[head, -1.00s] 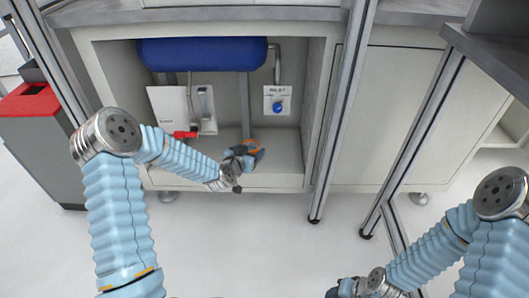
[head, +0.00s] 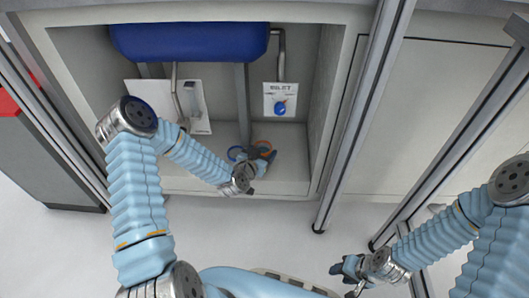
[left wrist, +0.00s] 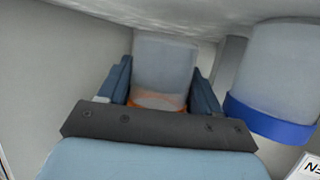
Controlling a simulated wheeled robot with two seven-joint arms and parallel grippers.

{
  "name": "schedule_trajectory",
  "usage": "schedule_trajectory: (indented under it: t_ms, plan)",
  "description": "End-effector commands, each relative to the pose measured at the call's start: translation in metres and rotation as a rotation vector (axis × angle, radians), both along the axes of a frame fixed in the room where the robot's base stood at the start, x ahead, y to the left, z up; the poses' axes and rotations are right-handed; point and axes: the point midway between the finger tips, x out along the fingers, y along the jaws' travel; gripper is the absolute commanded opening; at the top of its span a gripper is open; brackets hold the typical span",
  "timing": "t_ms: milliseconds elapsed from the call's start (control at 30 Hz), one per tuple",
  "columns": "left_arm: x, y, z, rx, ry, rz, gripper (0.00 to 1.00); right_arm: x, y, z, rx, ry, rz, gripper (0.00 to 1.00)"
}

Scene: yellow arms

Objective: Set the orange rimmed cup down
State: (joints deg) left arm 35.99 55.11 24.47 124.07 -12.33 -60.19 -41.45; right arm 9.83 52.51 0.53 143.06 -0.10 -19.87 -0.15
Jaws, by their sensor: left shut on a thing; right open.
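The orange rimmed cup (left wrist: 163,65) is pale grey and sits between the two fingers of my left gripper (left wrist: 162,82), which is shut on it. My right gripper (head: 347,268) is open, outside the cabinet at the lower right.
A blue rimmed cup (left wrist: 270,72) stands close beside the held cup; its rim (head: 236,153) shows left of my gripper. A blue tank (head: 190,42) hangs above, with a post (head: 243,100) behind the cups. Cabinet floor (head: 290,170) is free to the right.

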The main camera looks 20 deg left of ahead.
Motion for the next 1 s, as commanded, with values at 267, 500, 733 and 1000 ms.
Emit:
schedule_trajectory:
  t_ms: [267,500,733,1000]
  plan:
    - [-0.009,-0.003,-0.022,0.0,0.001,0.002,0.3,-0.002,0.002,-0.013,0.004,0.006,0.003,0.43]
    - [-0.009,-0.002,-0.025,0.0,0.002,0.003,0.67,-0.001,0.001,-0.017,0.004,0.005,0.002,0.43]
    - [-0.009,-0.002,-0.025,0.0,0.002,0.003,0.75,-0.001,0.001,-0.016,0.004,0.004,0.003,0.43]
    - [-0.021,-0.001,-0.017,0.001,0.003,0.003,0.75,-0.001,0.001,-0.011,0.003,0.005,0.003,0.43]
